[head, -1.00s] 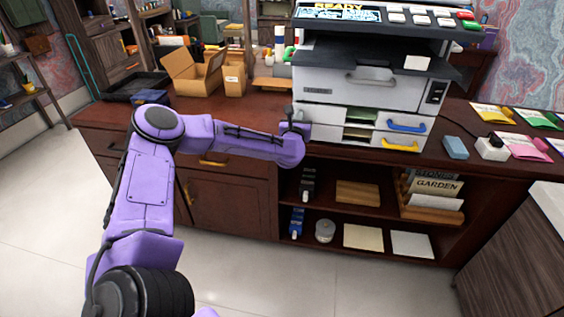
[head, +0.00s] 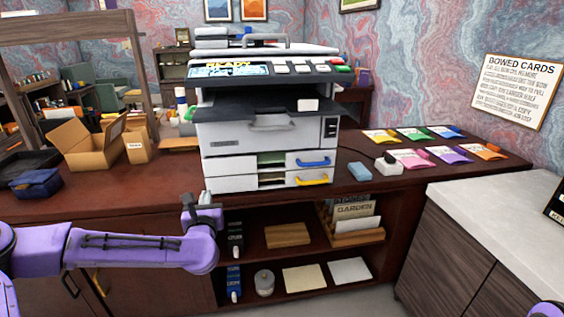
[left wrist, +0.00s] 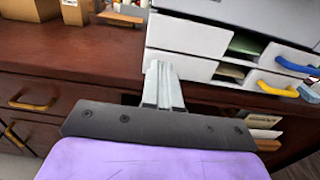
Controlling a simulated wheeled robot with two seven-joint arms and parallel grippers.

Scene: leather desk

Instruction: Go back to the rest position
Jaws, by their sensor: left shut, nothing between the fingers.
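My left gripper (head: 205,198) is in front of the desk, just below and in front of the lower left of the printer (head: 262,137) in the head view. It is shut and empty, with its grey fingers pointing up. In the left wrist view the closed fingers (left wrist: 163,86) stand in front of the printer's lower drawers (left wrist: 190,62). From these views I cannot tell whether they touch the printer. My right gripper is not in view; only a small purple piece shows at the bottom right corner.
The desk (head: 100,205) holds an open cardboard box (head: 88,150), a blue box (head: 36,184), a blue block (head: 360,171) and several colored packets (head: 412,159). Shelves below hold a wooden block (head: 287,235) and cards. A pale counter (head: 495,205) stands at the right.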

